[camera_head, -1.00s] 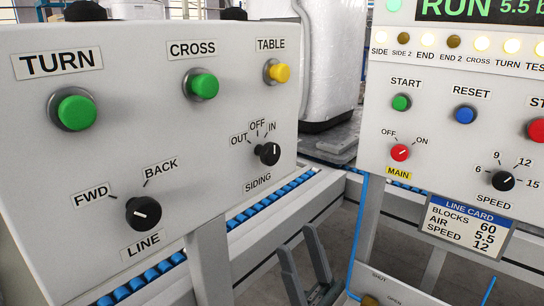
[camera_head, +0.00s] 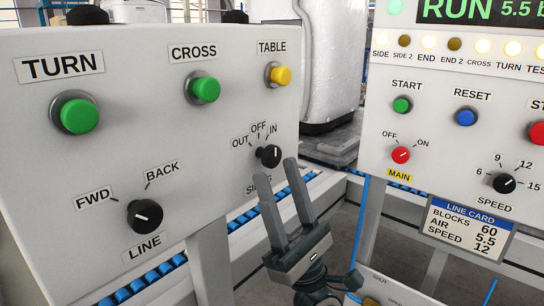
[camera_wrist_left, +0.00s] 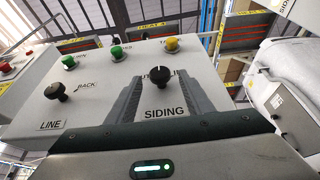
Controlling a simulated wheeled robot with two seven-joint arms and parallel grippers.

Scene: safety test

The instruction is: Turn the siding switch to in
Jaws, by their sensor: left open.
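The siding switch (camera_head: 268,155) is a black knob on the grey panel (camera_head: 195,140), under the labels OUT, OFF and IN. Its white mark stands about upright; I cannot tell for certain which label it points to. My left gripper (camera_head: 279,173) is open and empty, its two fingers pointing up just below and in front of the knob. It partly covers the SIDING label. In the left wrist view, the knob (camera_wrist_left: 159,75) shows between the two dark fingers, which hide parts of the position labels. Contact is not visible. My right gripper is not in view.
The LINE knob (camera_head: 145,216) is left of the siding switch. Green TURN (camera_head: 79,116), green CROSS (camera_head: 205,89) and yellow TABLE (camera_head: 280,76) buttons stick out above. A second panel (camera_head: 430,130) with buttons and knobs stands at right. Blue rollers (camera_head: 160,272) run below.

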